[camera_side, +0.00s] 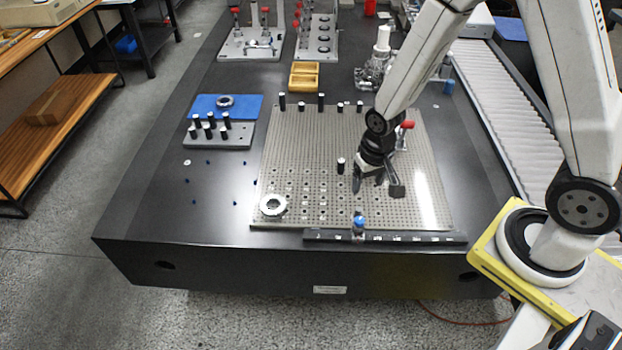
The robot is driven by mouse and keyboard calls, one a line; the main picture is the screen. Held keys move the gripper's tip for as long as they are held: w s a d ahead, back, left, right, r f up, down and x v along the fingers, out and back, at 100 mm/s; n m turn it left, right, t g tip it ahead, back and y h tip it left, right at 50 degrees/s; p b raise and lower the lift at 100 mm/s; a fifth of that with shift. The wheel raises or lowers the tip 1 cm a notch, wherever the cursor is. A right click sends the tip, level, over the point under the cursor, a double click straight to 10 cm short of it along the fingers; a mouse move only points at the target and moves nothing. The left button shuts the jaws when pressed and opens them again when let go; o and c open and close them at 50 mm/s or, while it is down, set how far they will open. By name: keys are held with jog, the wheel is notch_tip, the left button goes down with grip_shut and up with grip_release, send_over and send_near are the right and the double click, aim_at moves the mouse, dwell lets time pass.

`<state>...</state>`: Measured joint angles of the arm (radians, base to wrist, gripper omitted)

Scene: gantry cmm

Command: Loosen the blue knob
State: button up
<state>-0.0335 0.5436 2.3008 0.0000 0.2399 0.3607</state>
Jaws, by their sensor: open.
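The blue knob (359,221) is small and stands at the front edge of the perforated plate, on the dark bar (420,238) that runs along that edge. My gripper (376,187) is over the right half of the perforated plate (330,207), behind the knob and a little to its right. Its two dark fingers are apart with nothing seen between them. It does not touch the knob. How high the fingers are above the plate is hard to tell.
A black pin (340,166) stands just left of my gripper, and a red-handled clamp (406,126) is behind it. A silver ring (272,205) lies at the plate's front left corner. More black pins line the back edge. The plate between ring and knob is mostly clear.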

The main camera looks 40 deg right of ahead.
jog(key=m, duration=0.1)
send_over(360, 219)
jog(key=shift+g, duration=0.3)
notch_tip(360, 219, down, 5)
jog(key=shift+a+r, duration=0.1)
jog(key=shift+f, duration=0.2)
jog(key=shift+f, duration=3.75)
grip_shut()
